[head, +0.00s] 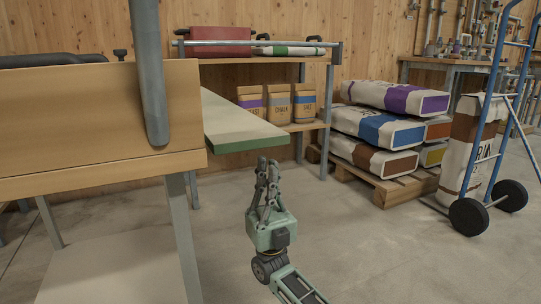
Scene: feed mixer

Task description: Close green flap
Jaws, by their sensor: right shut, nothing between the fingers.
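The green flap (238,124) is a pale board with a green front edge. It sticks out to the right from behind the wooden box (90,118) and stands open, roughly level. Its left end is hidden behind the box. My right gripper (268,163) points up with its fingers shut and empty. In the picture it is just below the flap's right end. A small gap shows between fingertips and flap, and I cannot tell the depth between them. My left gripper is not in view.
Behind the flap, a shelf (312,127) holds several small paper bags (278,107) and a red case (220,40). Large sacks (385,129) lie stacked on a pallet (395,186) to the right. A blue hand truck (488,120) stands far right. The concrete floor around my right gripper is clear.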

